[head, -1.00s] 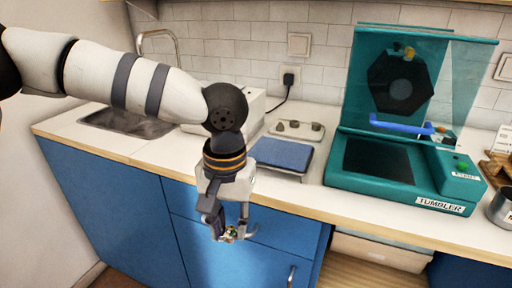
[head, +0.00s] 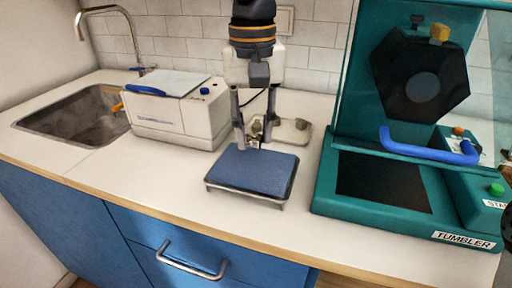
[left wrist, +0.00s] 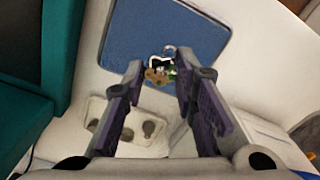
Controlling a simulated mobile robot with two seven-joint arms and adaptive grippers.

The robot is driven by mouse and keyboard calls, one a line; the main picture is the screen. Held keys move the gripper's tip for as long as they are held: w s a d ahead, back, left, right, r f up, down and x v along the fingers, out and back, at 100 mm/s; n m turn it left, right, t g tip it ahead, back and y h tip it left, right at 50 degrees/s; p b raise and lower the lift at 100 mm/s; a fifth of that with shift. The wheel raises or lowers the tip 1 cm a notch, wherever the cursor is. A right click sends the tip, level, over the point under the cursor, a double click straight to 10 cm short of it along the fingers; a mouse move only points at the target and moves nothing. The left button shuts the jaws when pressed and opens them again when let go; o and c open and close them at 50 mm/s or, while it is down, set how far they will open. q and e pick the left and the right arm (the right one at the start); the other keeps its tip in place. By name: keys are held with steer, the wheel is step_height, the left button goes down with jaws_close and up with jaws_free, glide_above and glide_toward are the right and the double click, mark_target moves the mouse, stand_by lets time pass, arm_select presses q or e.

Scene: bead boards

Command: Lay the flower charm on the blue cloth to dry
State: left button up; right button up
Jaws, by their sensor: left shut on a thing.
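My left gripper (head: 252,142) points down at the back edge of the blue cloth (head: 252,172), which lies flat on a low metal rack. The charm is small and mostly hidden in the head view. In the left wrist view the flower charm (left wrist: 160,70) sits between the fingertips (left wrist: 160,78), over the edge of the blue cloth (left wrist: 150,30). I cannot tell whether it touches the cloth. My right gripper is not in view.
A teal tumbler machine (head: 330,200) with a blue handle and raised lid stands at the right. A white box-shaped machine (head: 175,118) is at the left, beside the sink (head: 75,125). A pale tray (head: 290,133) lies behind the cloth. The counter's front is clear.

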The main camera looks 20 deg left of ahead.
mark_target(254, 136)
arm_select(q)
step_height(254, 136, down, 4)
steer(key=shift+f, duration=0.25)
steer(key=shift+f, duration=0.15)
steer(key=o, duration=0.9)
steer(key=shift+o, duration=0.2)
step_height(254, 136, up, 12)
steer(key=shift+r, duration=0.15)
